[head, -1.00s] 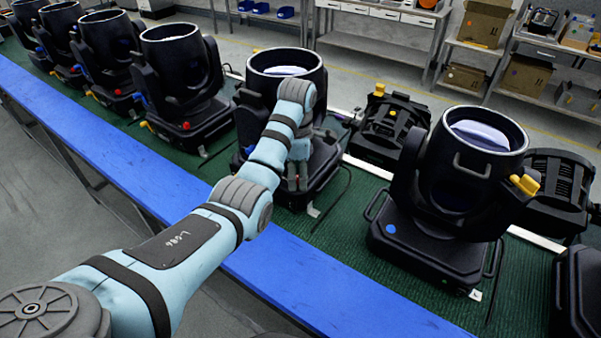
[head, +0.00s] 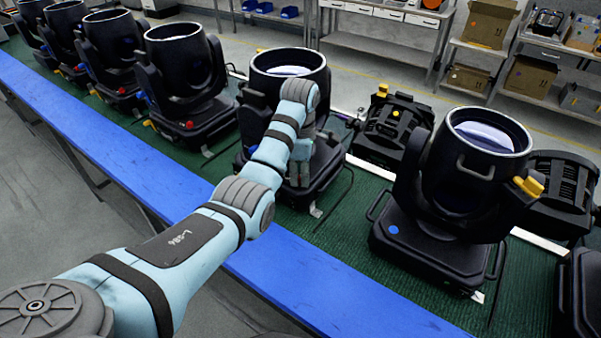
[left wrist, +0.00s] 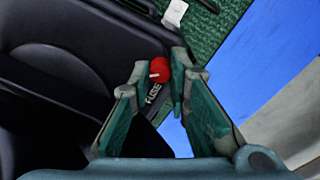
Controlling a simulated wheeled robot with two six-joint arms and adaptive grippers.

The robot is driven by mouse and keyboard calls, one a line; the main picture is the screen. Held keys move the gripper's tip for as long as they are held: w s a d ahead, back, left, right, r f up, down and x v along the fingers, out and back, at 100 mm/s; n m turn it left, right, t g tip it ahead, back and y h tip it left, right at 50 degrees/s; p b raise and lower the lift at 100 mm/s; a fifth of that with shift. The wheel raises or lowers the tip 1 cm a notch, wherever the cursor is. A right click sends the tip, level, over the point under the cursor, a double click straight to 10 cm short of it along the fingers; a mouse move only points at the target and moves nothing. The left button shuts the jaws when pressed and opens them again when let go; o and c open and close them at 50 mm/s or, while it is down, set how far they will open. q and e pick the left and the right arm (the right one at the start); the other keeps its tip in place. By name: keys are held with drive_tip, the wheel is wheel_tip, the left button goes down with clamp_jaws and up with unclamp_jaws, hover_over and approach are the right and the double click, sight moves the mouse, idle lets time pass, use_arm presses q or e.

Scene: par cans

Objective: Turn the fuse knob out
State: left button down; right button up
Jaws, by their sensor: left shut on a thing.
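The red fuse knob (left wrist: 159,70) shows in the left wrist view, with a pale pointer mark on its face and the white word FUSE on the black base beside it. My left gripper (left wrist: 161,78) has its fingertips on either side of the knob and is shut on it. In the head view my left gripper (head: 299,175) points down at the front of the middle par can (head: 289,68); the knob is hidden there. My right gripper is not in view.
More par cans stand in a row on the green belt, one (head: 188,75) to the left and one (head: 460,170) to the right. A blue rail (head: 130,140) runs along the near edge. A white tag (left wrist: 175,12) lies near the knob.

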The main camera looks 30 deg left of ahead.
use_arm(q)
drive_tip(key=m, duration=0.3)
drive_tip(key=shift+m, duration=2.3)
drive_tip(key=c, duration=1.5)
unclamp_jaws()
